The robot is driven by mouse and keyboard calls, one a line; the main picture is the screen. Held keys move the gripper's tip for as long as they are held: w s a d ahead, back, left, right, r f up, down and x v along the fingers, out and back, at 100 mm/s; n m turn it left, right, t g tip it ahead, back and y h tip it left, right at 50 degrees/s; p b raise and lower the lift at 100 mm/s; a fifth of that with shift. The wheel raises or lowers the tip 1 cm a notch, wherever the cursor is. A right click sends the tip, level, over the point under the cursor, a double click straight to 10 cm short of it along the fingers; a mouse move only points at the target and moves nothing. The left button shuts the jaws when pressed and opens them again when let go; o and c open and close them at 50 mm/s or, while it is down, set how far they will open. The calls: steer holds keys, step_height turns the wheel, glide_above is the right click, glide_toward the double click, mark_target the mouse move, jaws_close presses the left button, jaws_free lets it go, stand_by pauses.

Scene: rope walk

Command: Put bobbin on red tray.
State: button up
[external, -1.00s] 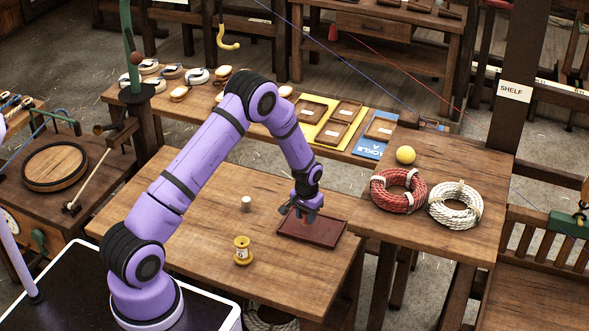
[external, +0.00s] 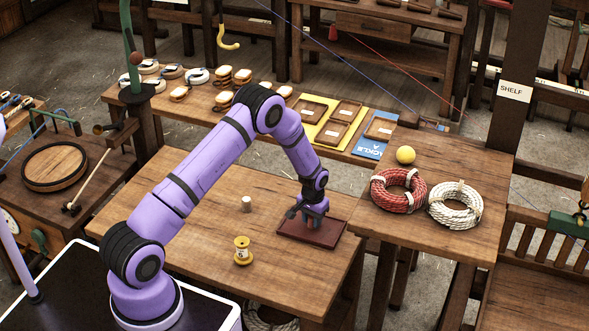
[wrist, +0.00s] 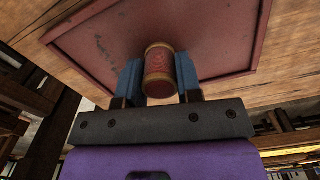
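The red tray (external: 337,236) lies flat on the near wooden table, at its right side. My gripper (external: 310,218) is over the tray, pointing down. In the wrist view, its two blue fingers (wrist: 160,80) are shut on the sides of a red cylinder with tan bands (wrist: 160,68), which looks like the bobbin. The red tray (wrist: 100,45) fills the view behind it. The fingers mostly hide the bobbin in the external view. I cannot tell whether its lower end touches the tray.
A yellow spool (external: 242,252) and a small pale cylinder (external: 246,204) stand on the table left of the tray. A red rope coil (external: 381,200), a white rope coil (external: 445,215) and a yellow ball (external: 405,155) are on the table to the right.

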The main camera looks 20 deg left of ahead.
steer(key=o, duration=0.4)
steer(key=shift+o, duration=0.2)
steer(key=shift+r, duration=0.1)
steer(key=s+a+r+t, duration=0.1)
steer(key=s+a+r, duration=0.15)
steer(key=r, duration=1.15)
steer(key=s+a+r, duration=0.1)
steer(key=a+r, duration=0.2)
steer(key=r, duration=1.2)
steer(key=s+a+r+n+t, duration=0.1)
steer(key=s+a+r, duration=0.2)
steer(key=s+r, duration=0.3)
steer(key=s+a+r, duration=0.4)
steer(key=r, duration=0.3)
steer(key=s+a+r+t, duration=0.1)
steer(key=s+a+r, duration=0.1)
steer(key=s+r, duration=0.3)
steer(key=s+a+r+t, duration=0.1)
steer(key=s+a+r, duration=0.2)
steer(key=s, duration=0.5)
steer(key=s+a+n+t, duration=0.1)
steer(key=s+a, duration=0.2)
steer(key=s, duration=1.2)
steer(key=shift+s+r, duration=0.3)
steer(key=shift+s, duration=0.05)
